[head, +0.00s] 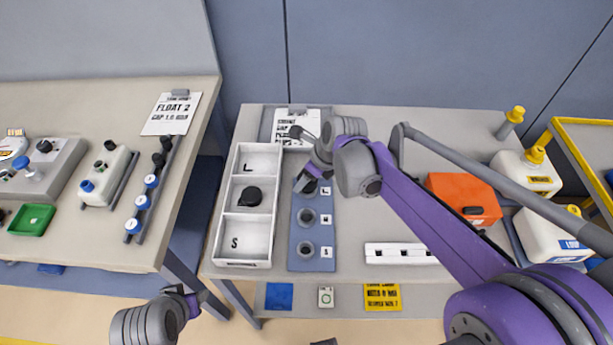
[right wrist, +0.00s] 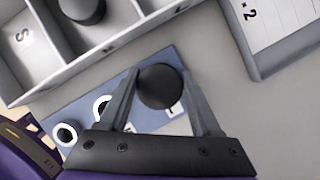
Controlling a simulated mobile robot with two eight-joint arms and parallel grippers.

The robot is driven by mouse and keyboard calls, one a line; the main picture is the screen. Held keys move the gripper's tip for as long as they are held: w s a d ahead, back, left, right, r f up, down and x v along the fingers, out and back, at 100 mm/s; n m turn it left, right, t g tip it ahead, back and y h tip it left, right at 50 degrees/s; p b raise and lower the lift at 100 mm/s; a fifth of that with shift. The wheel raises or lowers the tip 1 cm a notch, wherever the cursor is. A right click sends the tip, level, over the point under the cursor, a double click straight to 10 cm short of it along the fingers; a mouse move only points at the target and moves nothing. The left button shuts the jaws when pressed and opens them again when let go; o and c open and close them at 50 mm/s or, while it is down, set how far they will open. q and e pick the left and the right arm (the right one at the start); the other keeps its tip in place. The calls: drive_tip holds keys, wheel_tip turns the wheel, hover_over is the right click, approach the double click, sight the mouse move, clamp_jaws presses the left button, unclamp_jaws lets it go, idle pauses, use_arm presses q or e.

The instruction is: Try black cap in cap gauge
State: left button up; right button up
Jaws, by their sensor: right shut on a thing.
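The cap gauge (head: 296,262) is a blue plate with grey round sockets in a column, marked by white labels. Its L end is at the far side. My right gripper (head: 309,184) is over that end, shut on a black cap (right wrist: 160,87). In the right wrist view the cap sits between the two fingertips above the gauge (right wrist: 80,103); I cannot tell whether it touches the socket. Another black cap (head: 250,196) lies in the middle compartment of the white tray (head: 241,214). My left gripper (head: 193,299) is at the lower left, its fingers unclear.
A clipboard (head: 297,112) lies behind the gauge. A white slotted bar (head: 400,254), an orange box (head: 463,199) and white jugs (head: 527,172) are to the right. The left table (head: 110,245) holds devices and a green tray (head: 32,217). A gap separates the tables.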

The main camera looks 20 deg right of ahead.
drive_tip(key=shift+f, duration=0.4)
drive_tip(key=o, duration=1.5)
drive_tip(key=shift+o, duration=0.2)
drive_tip(key=v, duration=1.1)
